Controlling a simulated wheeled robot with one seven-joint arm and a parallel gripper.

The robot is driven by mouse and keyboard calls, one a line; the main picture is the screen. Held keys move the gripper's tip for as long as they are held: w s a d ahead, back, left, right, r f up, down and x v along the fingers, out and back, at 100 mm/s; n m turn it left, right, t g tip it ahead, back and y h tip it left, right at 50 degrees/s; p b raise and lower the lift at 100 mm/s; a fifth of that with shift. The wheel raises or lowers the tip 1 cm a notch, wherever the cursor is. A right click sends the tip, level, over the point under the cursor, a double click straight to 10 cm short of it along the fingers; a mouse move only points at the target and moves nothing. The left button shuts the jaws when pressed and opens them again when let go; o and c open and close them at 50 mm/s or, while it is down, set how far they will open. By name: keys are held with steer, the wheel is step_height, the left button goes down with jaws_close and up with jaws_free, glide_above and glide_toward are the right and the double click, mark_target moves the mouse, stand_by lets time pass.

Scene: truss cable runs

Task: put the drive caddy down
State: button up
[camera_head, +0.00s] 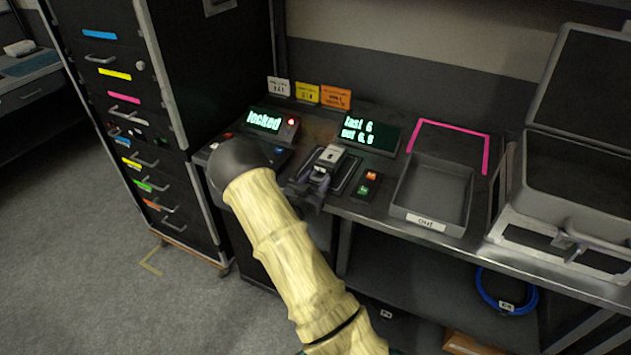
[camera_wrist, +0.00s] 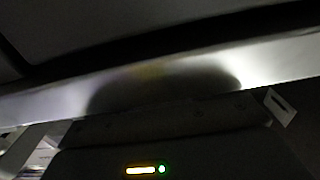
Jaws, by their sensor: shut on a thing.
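My gripper (camera_head: 316,178) is over the front part of the bench, at the end of my pale, ribbed arm. It is shut on the drive caddy (camera_head: 332,155), a small piece with a light grey top, at a dark tray-like fitting on the bench. Whether the caddy rests on the fitting or hangs just above it I cannot tell. In the wrist view a dark body with a lit amber-white bar and a green light (camera_wrist: 145,170) fills the lower part; the fingertips cannot be made out there.
A grey open tray (camera_head: 432,195) labelled "OUT" stands right of the gripper, before a pink outline (camera_head: 450,128). Displays reading "locked" (camera_head: 265,121) and "last 6" (camera_head: 358,130) stand behind. A button box (camera_head: 368,184) is close by. An open case (camera_head: 570,190) is at right.

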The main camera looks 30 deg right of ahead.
steer(key=shift+f, duration=0.1)
steer(key=o, duration=1.3)
steer(key=b+v, duration=0.1)
steer(key=v, duration=1.1)
steer(key=shift+b, duration=0.3)
